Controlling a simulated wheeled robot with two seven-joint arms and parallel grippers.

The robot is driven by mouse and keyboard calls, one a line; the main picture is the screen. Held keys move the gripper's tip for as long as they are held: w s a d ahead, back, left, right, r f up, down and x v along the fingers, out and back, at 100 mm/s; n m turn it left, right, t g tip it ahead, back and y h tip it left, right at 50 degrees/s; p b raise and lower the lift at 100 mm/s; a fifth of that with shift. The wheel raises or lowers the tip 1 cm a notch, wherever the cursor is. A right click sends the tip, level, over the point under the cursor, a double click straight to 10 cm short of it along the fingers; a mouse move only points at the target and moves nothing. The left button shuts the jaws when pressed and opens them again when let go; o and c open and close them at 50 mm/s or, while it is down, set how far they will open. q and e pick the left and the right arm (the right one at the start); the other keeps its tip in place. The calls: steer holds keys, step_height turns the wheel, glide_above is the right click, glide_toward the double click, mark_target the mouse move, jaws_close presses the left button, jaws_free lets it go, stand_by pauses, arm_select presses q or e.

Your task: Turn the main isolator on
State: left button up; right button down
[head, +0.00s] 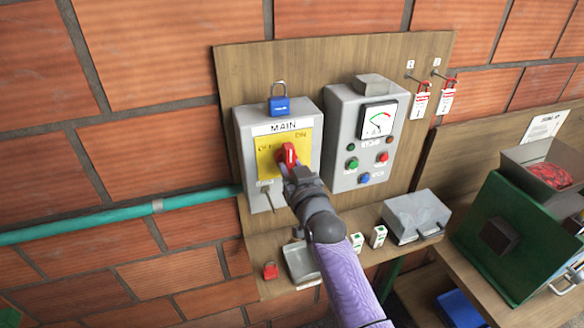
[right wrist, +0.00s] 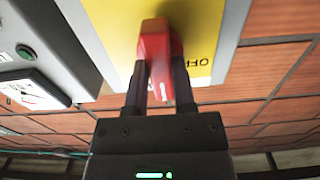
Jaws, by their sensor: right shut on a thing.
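The main isolator is a grey box (head: 245,150) on a wooden board, marked MAIN, with a yellow plate (head: 264,163) reading OFF at left and ON at right. Its red handle (head: 288,153) stands out from the plate, looking roughly upright between the two words; its exact angle is hard to tell. My right gripper (head: 290,171) is shut on the handle from below. In the right wrist view the two fingers (right wrist: 159,75) sit on either side of the red handle (right wrist: 157,48). The gripper hides the lower plate. My left gripper is not in view.
A blue padlock (head: 279,106) sits on top of the isolator box. A control box (head: 345,130) with gauge and buttons is at its right. A shelf below holds a red padlock (head: 270,271) and a grey case (head: 416,213).

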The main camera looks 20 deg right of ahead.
stand_by(0.4)
steer(key=shift+c, duration=2.2)
jaws_free()
steer(key=s, duration=1)
steer(key=shift+d, duration=0.15)
